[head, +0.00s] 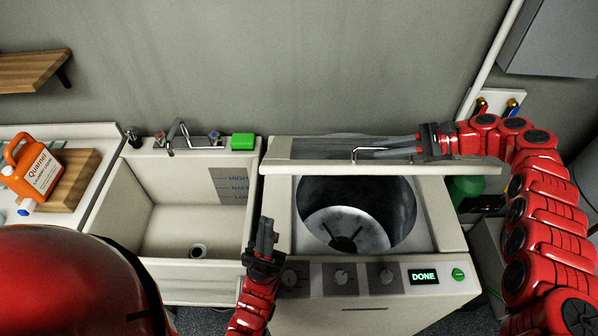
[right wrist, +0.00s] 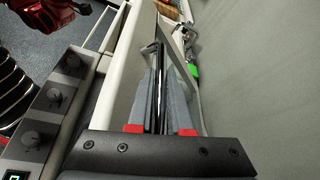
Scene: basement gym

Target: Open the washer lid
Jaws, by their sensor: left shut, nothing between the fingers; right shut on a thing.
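The washer (head: 455,236) has its lid (head: 310,150) raised at the back, seen nearly edge-on, with the open drum (head: 345,222) showing below it. A chrome handle (head: 372,149) runs along the lid's front side. My right gripper (head: 368,151) comes in from the right and is shut on the handle; in the right wrist view its grey fingers (right wrist: 160,95) close around a thin dark bar. My left gripper (head: 267,225) is shut and empty, pointing up over the washer's front left corner by the sink. The contact between lid and rear hinge is hidden.
The washer's front panel has several knobs (head: 340,277) and a lit "DONE" display (head: 423,276). A utility sink (head: 165,266) with a faucet (head: 178,137) and green sponge (head: 242,140) stands left. An orange detergent jug (head: 32,170) is further left. The wall is close behind.

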